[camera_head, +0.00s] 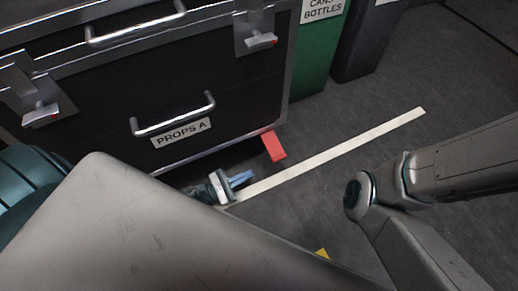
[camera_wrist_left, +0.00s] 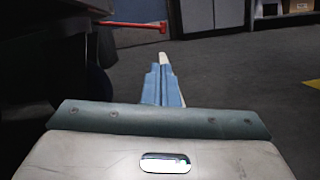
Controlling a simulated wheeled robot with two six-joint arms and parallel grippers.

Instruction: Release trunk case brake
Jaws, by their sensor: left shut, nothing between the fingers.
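The trunk case (camera_head: 120,95) is black with metal edges, and its label reads PROPS A. A red brake pedal (camera_head: 273,146) sticks out at its lower right corner, close to the floor. In the left wrist view the red pedal (camera_wrist_left: 140,27) is a bar with a wider end, ahead and left of the fingers. My left gripper (camera_head: 249,177) is low by the case's bottom edge, nearer to me than the pedal and apart from it. Its blue fingers (camera_wrist_left: 162,85) are shut and empty. My right arm shows at the right, but its gripper is out of view.
A pale tape strip (camera_head: 340,150) runs along the grey floor beside the gripper. A yellow mark (camera_head: 323,253) lies nearer. Floor to the right of the pedal is clear.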

